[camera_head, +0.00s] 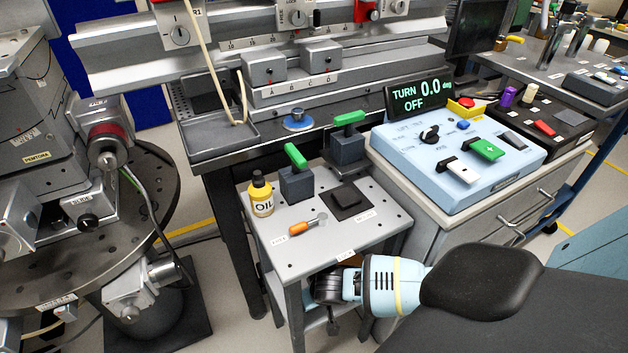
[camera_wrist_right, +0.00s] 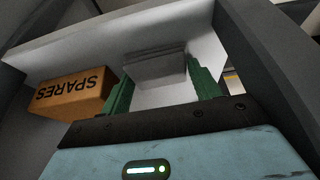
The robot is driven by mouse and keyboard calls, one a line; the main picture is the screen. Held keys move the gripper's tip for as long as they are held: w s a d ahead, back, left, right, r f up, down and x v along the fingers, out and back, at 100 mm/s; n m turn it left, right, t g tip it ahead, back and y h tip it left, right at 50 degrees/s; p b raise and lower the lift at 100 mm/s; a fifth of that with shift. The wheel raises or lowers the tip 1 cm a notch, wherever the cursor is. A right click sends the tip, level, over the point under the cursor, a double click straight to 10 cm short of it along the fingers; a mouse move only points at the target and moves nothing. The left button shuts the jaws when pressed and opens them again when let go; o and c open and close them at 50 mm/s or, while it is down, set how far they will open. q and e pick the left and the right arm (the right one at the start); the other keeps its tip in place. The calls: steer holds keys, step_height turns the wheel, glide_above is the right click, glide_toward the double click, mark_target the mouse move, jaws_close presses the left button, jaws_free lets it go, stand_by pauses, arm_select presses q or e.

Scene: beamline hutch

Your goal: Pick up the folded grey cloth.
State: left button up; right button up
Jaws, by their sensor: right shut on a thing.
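The folded grey cloth (camera_wrist_right: 157,65) shows in the right wrist view as a pale grey, flat-topped bundle between two green fingers. My right gripper (camera_wrist_right: 162,76) is shut on it, with one finger at each side. In the head view my right arm reaches in low at the front of the small grey table, and the fingers and cloth are hidden beneath its top. I cannot tell whether the cloth touches the surface below. My left gripper is not in view.
An orange-brown SPARES box (camera_wrist_right: 78,96) sits close left of the gripper. The table top (camera_head: 300,250) is above the arm and holds an oil bottle (camera_head: 261,195), an orange-handled tool (camera_head: 303,227) and a dark pad (camera_head: 350,200). A drawer cabinet (camera_head: 480,230) stands to the right.

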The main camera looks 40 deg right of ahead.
steer(key=shift+r, duration=0.15)
steer(key=shift+r+p, duration=0.35)
steer(key=shift+r, duration=0.3)
steer(key=s+a+p, duration=0.2)
steer(key=s+a, duration=0.2)
steer(key=s, duration=1.3)
steer(key=shift+s+p, duration=0.25)
steer(key=shift+p, duration=0.05)
steer(key=shift+a, duration=0.1)
